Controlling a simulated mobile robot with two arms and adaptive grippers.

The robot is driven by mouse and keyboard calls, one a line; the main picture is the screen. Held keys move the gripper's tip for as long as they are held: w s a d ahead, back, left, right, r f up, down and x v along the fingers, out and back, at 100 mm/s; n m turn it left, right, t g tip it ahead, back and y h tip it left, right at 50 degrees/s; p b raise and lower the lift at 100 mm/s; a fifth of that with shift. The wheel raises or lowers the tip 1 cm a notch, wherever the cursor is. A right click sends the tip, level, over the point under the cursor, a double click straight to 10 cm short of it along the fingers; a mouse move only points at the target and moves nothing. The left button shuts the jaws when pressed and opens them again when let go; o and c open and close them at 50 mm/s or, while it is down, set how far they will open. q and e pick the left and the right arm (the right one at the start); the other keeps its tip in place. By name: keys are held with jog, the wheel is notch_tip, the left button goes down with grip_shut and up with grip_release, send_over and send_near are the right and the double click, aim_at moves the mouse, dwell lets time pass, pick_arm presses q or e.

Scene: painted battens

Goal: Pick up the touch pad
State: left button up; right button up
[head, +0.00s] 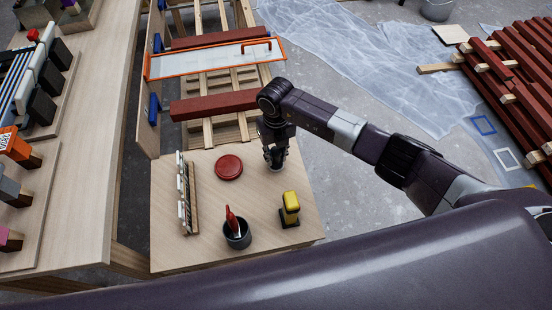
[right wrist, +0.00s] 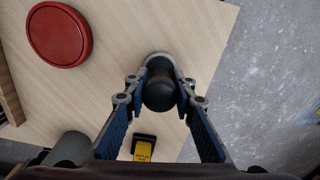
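The item I take for the touch pad (right wrist: 159,93) has a dark rounded knob over a pale round base. It is at the far right part of the small wooden table. My right gripper (head: 275,156) points down over it in the head view. In the right wrist view, the fingers of my right gripper (right wrist: 160,82) close in on both sides of the knob and appear to touch it. In the head view the gripper largely hides the item. My left gripper is not in view.
The small table (head: 190,255) also holds a red round lid (head: 229,167), a yellow-and-black block (head: 290,208), a dark cup (head: 237,236) with a red-handled tool and a narrow rack (head: 187,195). Painted battens (head: 215,105) lie behind. Free tabletop surrounds the lid.

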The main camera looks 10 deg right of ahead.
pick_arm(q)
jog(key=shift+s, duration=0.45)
pick_arm(e)
grip_shut()
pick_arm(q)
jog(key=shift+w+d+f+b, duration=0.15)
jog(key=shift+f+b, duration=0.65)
pick_arm(e)
notch_tip(320, 180, up, 20)
jog(key=shift+o, duration=0.3)
grip_release()
jog(key=shift+c, duration=1.4)
